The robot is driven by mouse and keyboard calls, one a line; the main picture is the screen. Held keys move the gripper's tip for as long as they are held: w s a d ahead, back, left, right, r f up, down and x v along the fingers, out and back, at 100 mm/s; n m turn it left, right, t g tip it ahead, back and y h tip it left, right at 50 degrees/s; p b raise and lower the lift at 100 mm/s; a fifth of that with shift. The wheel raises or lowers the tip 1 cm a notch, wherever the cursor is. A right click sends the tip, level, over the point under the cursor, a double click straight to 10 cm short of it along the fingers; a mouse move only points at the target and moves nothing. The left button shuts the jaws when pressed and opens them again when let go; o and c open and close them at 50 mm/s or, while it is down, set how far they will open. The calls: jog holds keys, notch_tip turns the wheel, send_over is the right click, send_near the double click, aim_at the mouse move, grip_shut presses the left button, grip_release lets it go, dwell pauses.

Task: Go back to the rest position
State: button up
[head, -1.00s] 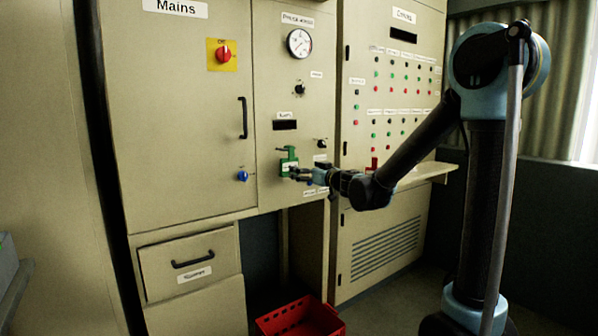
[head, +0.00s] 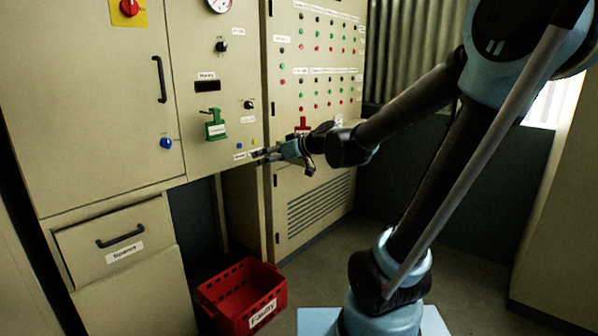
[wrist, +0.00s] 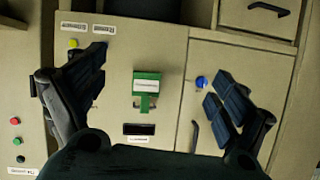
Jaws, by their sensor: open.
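My gripper (head: 262,157) is open and empty in front of the cabinet panel in the head view. In the wrist view its fingers (wrist: 160,92) stand wide apart, with the panel between them. A green device (head: 215,126) with a handle is mounted on the panel, left of my gripper in the head view. It also shows between my fingers in the wrist view (wrist: 146,84), apart from both. A blue knob (head: 166,143) sits left of it in the head view.
A red crate (head: 243,296) labelled Faulty stands on the floor below. A control panel (head: 318,60) with several coloured buttons is behind the arm. Floor at right is clear.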

jog(key=s+d+f+m+g+h, duration=0.1)
jog(key=s+d+f+m+h, duration=0.2)
jog(key=s+d+f, duration=0.3)
jog(key=s+d+f+m+g+h, duration=0.2)
jog(key=s+d+f, duration=0.4)
jog(key=s+d, duration=0.3)
jog(key=s+d+f+m+g+h, duration=0.2)
jog(key=s+d+f+m+h, duration=0.2)
jog(key=d, duration=1)
jog(key=s+f+h, duration=0.2)
jog(key=s, duration=0.2)
jog(key=shift+s+f+m, duration=0.2)
jog(key=shift+f+m, duration=0.1)
jog(key=shift+f, duration=0.05)
jog(key=shift+w+f, duration=0.2)
jog(key=shift+w, duration=0.25)
